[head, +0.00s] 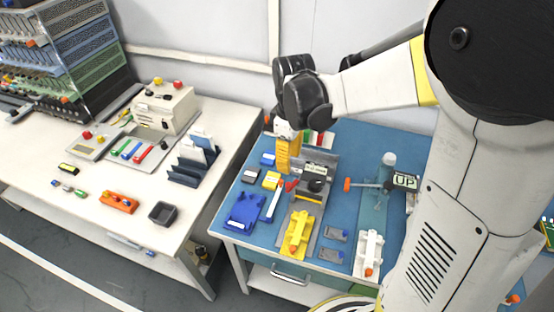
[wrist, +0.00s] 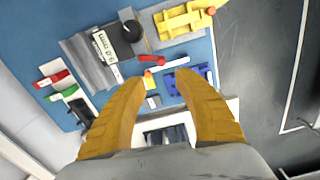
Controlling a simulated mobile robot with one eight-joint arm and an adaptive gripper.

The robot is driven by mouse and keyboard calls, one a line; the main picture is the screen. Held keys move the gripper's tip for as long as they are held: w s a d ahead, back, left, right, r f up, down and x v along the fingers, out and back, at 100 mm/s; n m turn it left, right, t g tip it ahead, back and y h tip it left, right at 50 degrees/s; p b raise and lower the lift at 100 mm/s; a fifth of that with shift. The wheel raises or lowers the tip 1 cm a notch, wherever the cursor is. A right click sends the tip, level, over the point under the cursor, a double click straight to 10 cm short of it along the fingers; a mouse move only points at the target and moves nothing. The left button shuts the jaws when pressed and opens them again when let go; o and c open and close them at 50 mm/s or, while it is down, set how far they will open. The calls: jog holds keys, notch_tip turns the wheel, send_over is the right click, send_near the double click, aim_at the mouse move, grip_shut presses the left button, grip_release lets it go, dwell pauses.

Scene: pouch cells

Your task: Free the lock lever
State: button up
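A small red lever (head: 291,185) sticks out beside a grey fixture (head: 328,163) on the blue bench; I take it as the lock lever, though no label shows. In the wrist view the red lever (wrist: 152,59) lies just beyond my fingertips, apart from them. The fixture carries a black knob (wrist: 130,31) and a display (wrist: 104,46) that appears to read in mm. My gripper (wrist: 158,75) has its two yellow-orange fingers spread with nothing held between them. In the head view my gripper (head: 285,168) hangs above the bench, behind the lever.
A blue holder (head: 244,211), a yellow block (head: 271,180) and a yellow fixture (head: 298,232) surround the lever closely. To the right stand an orange-tipped handle (head: 348,184) and an "UP" display (head: 405,181). A white table (head: 100,210) with trays stands left.

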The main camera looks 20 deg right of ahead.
aim_at(289, 184)
jog(key=f+b, duration=0.1)
jog(key=f, duration=0.2)
jog(key=f+b, duration=0.1)
jog(key=f, duration=0.2)
jog(key=f+b, duration=0.1)
jog(key=f, duration=0.2)
jog(key=shift+s, duration=0.35)
jog(key=shift+w+f, duration=0.1)
jog(key=shift+f, duration=0.4)
grip_shut()
